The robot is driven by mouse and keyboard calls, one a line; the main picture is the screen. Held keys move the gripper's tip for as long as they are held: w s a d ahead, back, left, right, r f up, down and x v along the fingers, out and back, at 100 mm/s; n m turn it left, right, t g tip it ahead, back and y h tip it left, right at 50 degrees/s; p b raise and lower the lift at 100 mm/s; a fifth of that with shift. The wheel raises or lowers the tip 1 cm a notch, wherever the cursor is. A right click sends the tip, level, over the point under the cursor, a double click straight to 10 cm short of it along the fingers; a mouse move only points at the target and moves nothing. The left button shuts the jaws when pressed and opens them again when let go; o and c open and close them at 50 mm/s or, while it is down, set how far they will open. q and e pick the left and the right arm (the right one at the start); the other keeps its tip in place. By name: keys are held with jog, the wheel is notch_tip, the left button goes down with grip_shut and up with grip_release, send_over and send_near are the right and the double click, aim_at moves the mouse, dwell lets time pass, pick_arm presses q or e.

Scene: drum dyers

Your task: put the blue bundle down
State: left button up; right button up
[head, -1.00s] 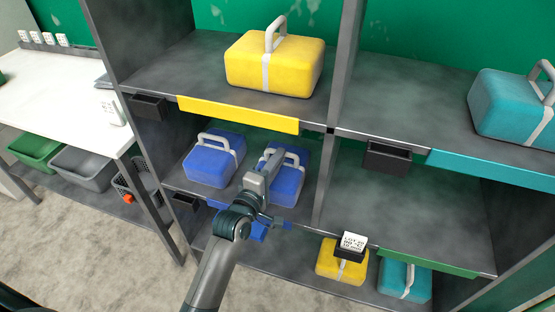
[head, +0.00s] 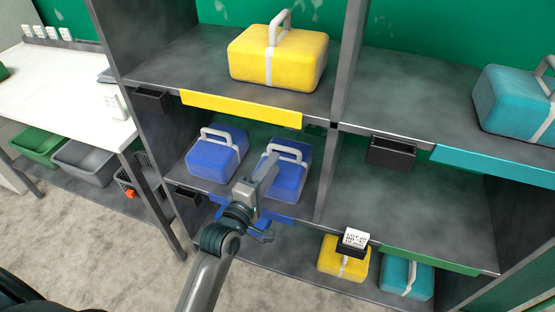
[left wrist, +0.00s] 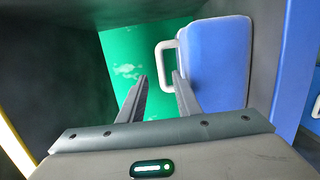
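Two blue bundles with pale handles stand upright side by side on the middle-left shelf: the left one (head: 217,160) and the right one (head: 289,180). My left gripper (head: 268,166) is in front of the right bundle and hides part of its left side. In the left wrist view a blue bundle (left wrist: 218,62) rests on the shelf surface, with its white handle (left wrist: 161,65) just beyond my fingertips (left wrist: 160,80). The fingers are apart with nothing between them. My right gripper is not in view.
The middle-left shelf has a blue front strip (head: 272,212). A yellow bundle (head: 277,60) stands above, a teal one (head: 515,105) at upper right. Yellow (head: 340,262) and teal (head: 403,278) bundles stand low. The middle-right compartment (head: 410,205) is empty. A white table (head: 65,85) stands left.

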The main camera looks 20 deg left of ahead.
pick_arm(q)
jog(key=s+a, duration=0.1)
jog(key=s, duration=0.5)
jog(key=shift+s, duration=0.25)
jog(key=s+a+f+m+g+y, duration=0.1)
jog(key=s+f+m+g+y, duration=0.1)
jog(key=s+f+m+g, duration=1.75)
jog(key=s+d+f+t, duration=0.1)
jog(key=s+f+t, duration=0.2)
jog(key=f, duration=1.3)
jog(key=s+d+f+t, duration=0.1)
jog(key=s+f+t, duration=0.2)
jog(key=f, duration=1.4)
jog(key=shift+n+t, duration=0.45)
jog(key=shift+t, duration=0.1)
jog(key=shift+a, duration=0.1)
